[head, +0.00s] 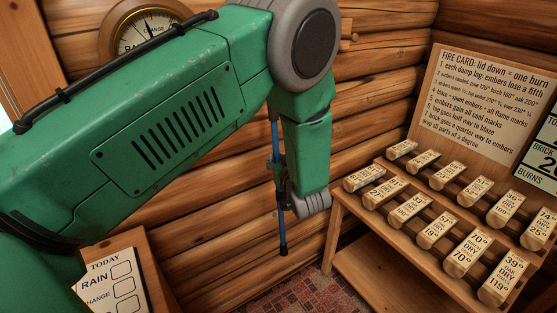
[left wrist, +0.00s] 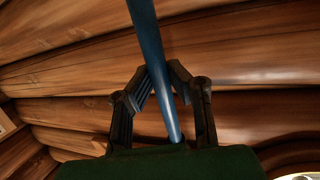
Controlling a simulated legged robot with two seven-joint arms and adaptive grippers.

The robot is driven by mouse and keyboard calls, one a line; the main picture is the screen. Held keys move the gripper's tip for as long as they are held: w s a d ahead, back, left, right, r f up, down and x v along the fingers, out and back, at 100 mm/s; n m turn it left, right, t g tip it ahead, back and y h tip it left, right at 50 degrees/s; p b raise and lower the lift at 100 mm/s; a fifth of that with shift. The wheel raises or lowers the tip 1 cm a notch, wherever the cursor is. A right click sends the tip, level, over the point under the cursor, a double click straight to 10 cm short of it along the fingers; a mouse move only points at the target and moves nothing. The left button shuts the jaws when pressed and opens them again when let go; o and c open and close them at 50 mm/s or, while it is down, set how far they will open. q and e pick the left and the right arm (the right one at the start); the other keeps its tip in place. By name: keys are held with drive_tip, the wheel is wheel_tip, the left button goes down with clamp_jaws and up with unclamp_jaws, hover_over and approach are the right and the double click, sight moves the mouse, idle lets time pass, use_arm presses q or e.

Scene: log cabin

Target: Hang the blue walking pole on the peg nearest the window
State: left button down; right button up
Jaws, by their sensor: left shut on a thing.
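The blue walking pole (head: 283,233) hangs close to upright beside the log wall in the head view, its upper part partly behind my green left arm. My left gripper (head: 277,172) is shut around the pole at its middle; the arm hides part of the grip. In the left wrist view the pole (left wrist: 148,40) passes between the two dark fingers of the gripper (left wrist: 162,72). What looks like a small wooden peg (head: 353,37) sticks out of the wall right of my arm's joint. Other pegs cannot be seen. My right gripper is out of view.
A window frame (head: 30,50) stands at the far left with a sliver of light. A round dial (head: 140,30) hangs on the wall, partly behind my arm. A wooden shelf (head: 350,225) with several labelled blocks stands right of the pole. A TODAY board (head: 112,285) is lower left.

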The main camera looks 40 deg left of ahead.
use_arm(q)
drive_tip(key=c, duration=1.5)
unclamp_jaws()
drive_tip(key=shift+s+d, duration=0.2)
drive_tip(key=shift+d, duration=0.1)
drive_tip(key=v, duration=1.1)
drive_tip(key=shift+s+d+r, duration=0.1)
drive_tip(key=shift+d, duration=0.05)
